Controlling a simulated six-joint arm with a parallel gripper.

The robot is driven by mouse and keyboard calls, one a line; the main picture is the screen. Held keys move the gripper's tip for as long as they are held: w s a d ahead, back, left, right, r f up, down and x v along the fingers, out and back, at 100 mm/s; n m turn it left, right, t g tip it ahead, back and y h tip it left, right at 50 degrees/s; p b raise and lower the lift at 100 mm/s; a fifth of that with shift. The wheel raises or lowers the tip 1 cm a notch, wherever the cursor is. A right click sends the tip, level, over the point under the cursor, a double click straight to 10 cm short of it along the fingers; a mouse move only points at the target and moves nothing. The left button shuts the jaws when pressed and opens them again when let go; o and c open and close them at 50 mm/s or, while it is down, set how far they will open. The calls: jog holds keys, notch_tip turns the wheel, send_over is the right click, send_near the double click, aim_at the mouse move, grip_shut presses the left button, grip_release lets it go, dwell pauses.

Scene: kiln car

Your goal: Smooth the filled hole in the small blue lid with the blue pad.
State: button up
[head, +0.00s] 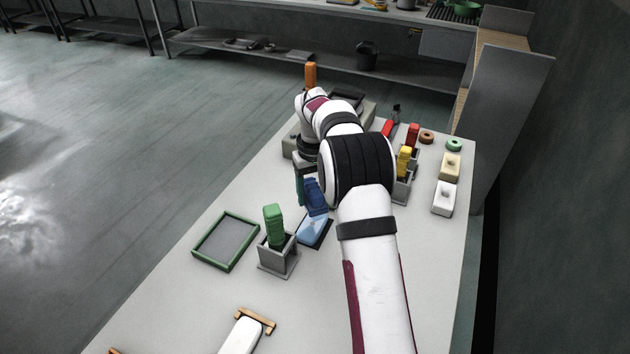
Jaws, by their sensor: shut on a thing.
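My gripper (304,186) points down over the middle of the table, partly hidden by my own arm. It is shut on a blue block (316,198), which seems to be the blue pad. Just below and in front of the block lies a flat piece with a dark blue rim and a pale blue top (314,229). I cannot make out a small blue lid or a filled hole for certain.
A green block (274,224) stands in a grey holder left of the blue piece, beside a green-rimmed tray (204,256). Yellow (404,160) and red (412,134) blocks stand on the right, near a tan block (451,166) and a white block (443,198).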

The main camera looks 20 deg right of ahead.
jog(key=shift+w+f, duration=0.25)
jog(key=shift+f, duration=0.2)
jog(key=shift+w+f, duration=0.2)
jog(key=shift+f, duration=0.25)
jog(key=shift+f, duration=2.6)
jog(key=shift+w+d, duration=1.4)
jog(key=shift+d, duration=0.05)
jog(key=shift+f, duration=0.9)
